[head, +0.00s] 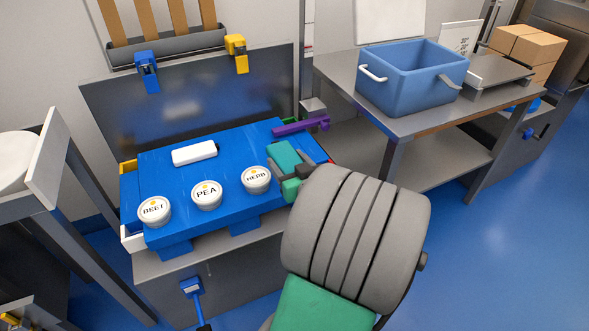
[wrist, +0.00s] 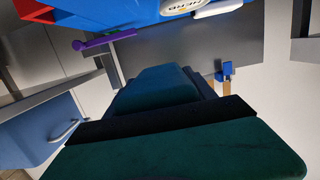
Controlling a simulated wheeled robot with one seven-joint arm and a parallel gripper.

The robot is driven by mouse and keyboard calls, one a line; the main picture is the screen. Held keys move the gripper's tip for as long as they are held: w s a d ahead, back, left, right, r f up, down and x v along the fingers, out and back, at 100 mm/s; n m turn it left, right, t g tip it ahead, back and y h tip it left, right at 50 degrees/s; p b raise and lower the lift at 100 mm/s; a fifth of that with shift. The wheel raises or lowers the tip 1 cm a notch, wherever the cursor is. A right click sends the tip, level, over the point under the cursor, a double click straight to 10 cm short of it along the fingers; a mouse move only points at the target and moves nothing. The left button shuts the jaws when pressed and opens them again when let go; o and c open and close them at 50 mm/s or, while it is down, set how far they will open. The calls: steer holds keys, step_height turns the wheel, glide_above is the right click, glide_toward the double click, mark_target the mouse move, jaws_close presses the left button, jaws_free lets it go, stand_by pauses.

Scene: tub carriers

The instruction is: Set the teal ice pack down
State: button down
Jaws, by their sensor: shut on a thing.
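The teal ice pack (head: 284,155) is at the right end of the blue raised surface (head: 165,180), to the right of the tub marked HERB. My gripper (head: 299,172) is shut on it, with the arm reaching in from the lower right. I cannot tell whether the pack touches the blue surface or hangs just above it. In the wrist view, the ice pack (wrist: 158,87) shows in the middle between dark jaw parts. Its near side is partly hidden by my gripper.
Tubs marked BEET (head: 154,211), PEA (head: 206,194) and HERB (head: 256,179) line the front of the blue surface. A white block (head: 194,152) lies behind them, and a purple bar (head: 300,126) lies at the back right. A blue tub (head: 400,95) stands on a side table.

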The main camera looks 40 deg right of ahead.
steer(key=w+d+f+b, duration=0.1)
steer(key=w+d+f, duration=0.1)
steer(key=d+f, duration=0.1)
steer(key=w+d+f+b, duration=0.2)
steer(key=w+d, duration=0.1)
steer(key=w+d+f+b, duration=0.1)
steer(key=w+d+f, duration=0.2)
steer(key=shift+w+d+f+b, duration=0.25)
steer(key=shift+d+f+b, duration=0.05)
steer(key=shift+f+b, duration=0.1)
steer(key=shift+w+d+f, duration=0.15)
steer(key=shift+d+f, duration=0.05)
steer(key=shift+f, duration=0.05)
steer(key=shift+w+d+f+b, duration=0.15)
steer(key=shift+f+b, duration=0.55)
steer(key=shift+f, duration=0.25)
steer(key=shift+w+d+f+b, duration=0.1)
steer(key=shift+d+f+b, duration=0.05)
steer(key=shift+f+b, duration=0.65)
steer(key=shift+c, duration=1.6)
jaws_free()
steer(key=shift+f, duration=0.1)
